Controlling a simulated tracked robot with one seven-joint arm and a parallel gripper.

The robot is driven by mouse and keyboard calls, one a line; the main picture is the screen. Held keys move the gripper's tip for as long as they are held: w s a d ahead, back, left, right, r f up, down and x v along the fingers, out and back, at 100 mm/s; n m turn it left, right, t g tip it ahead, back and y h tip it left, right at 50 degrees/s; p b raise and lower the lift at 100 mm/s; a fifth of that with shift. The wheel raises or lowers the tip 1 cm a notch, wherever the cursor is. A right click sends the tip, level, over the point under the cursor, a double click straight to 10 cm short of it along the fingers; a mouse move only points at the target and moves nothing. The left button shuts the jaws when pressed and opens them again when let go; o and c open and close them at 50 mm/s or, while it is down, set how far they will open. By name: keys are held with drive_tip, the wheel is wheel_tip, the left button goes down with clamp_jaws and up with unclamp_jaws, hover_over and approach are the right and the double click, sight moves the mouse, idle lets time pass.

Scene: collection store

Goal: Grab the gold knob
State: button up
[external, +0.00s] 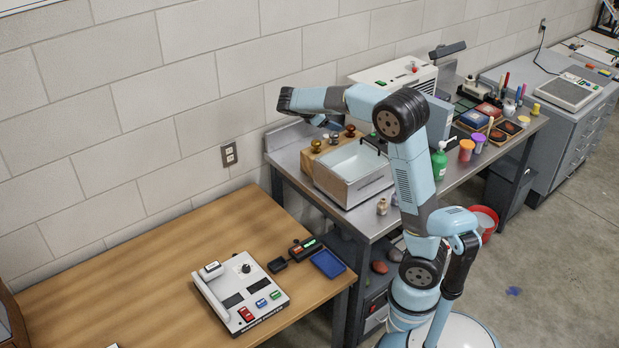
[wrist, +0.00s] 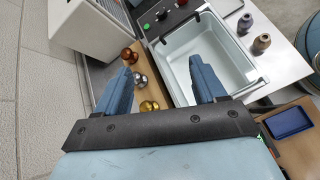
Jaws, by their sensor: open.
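The gold knob (external: 316,146) is the nearest of three knobs on a wooden block on the metal bench, beside a metal basin. In the wrist view the gold knob (wrist: 149,106) shows between my two blue fingers, close to the gripper's dark crossbar. My gripper (wrist: 160,66) is open and empty, pointing down above the block and the basin's edge. In the external view my gripper (external: 325,123) is partly hidden by my wrist and sits above the knobs. A silver knob (wrist: 140,80) and a copper knob (wrist: 130,56) stand in line beyond the gold one.
The basin (wrist: 172,92) lies right beside the wooden block (external: 309,163). A white machine (external: 385,75) stands behind it. Two small bottles stand on the bench in front of the basin. The wall (external: 180,105) is close behind the knobs. A wooden table (external: 130,265) stands at lower left.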

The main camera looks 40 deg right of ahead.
drive_tip(key=w+a+n+h, duration=0.5)
drive_tip(key=w+a+h, duration=0.2)
drive_tip(key=w+a, duration=0.45)
approach(313, 143)
drive_tip(key=shift+t, duration=0.4)
drive_tip(key=d, duration=1.1)
drive_tip(key=shift+s+d+f, duration=0.1)
drive_tip(key=shift+d+f, duration=0.1)
drive_tip(key=shift+d, duration=0.2)
drive_tip(key=c, duration=1.2)
